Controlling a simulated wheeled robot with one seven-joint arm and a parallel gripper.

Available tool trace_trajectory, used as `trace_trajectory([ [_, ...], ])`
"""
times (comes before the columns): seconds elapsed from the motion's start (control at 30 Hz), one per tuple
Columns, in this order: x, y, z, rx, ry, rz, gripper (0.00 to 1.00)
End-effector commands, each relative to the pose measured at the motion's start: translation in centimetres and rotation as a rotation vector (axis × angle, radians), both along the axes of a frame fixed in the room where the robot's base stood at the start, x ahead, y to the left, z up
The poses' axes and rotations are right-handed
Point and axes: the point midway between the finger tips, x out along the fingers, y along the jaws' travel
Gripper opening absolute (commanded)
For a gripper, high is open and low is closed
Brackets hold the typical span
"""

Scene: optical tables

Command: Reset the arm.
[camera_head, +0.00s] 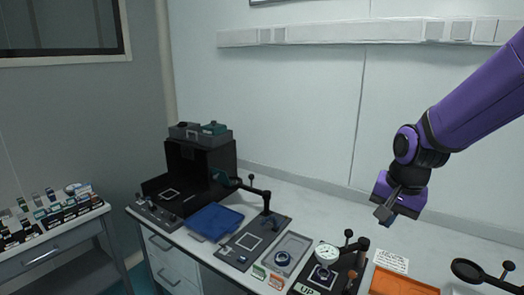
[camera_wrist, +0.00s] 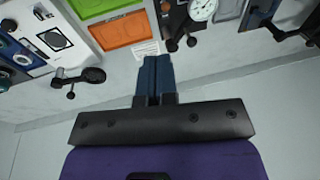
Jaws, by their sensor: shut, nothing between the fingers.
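My purple arm reaches in from the right in the head view, and my gripper (camera_head: 384,214) hangs above the right part of the table, clear of the things on it. In the wrist view my gripper (camera_wrist: 154,60) shows two dark blue fingers close together, shut with nothing between them. Beyond the fingertips lies a white printed card (camera_wrist: 146,48); the same card (camera_head: 391,261) is on the table in the head view.
The table holds an orange tray (camera_head: 402,284), a blue tray (camera_head: 215,221), a dial gauge (camera_head: 326,254), a black box (camera_head: 199,164) and a round black holder (camera_head: 467,271). A drawer cart (camera_head: 55,252) stands at left. The wall (camera_head: 300,110) is behind.

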Motion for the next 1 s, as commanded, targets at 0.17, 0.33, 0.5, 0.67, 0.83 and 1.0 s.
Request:
trace_trajectory([
  [0.17, -3.0, -0.9, 4.1, -0.028, -0.063, 0.11, 0.0],
  [0.33, -6.2, -1.5, 7.2, -0.063, -0.114, 0.215, 0.0],
  [0.5, -9.6, -2.2, 9.7, -0.109, -0.165, 0.317, 0.0],
  [0.67, -12.9, -2.7, 11.6, -0.16, -0.209, 0.41, 0.0],
  [0.83, -15.9, -3.1, 12.8, -0.21, -0.245, 0.492, 0.0],
  [1.0, -17.6, -3.3, 13.3, -0.242, -0.26, 0.537, 0.0],
])
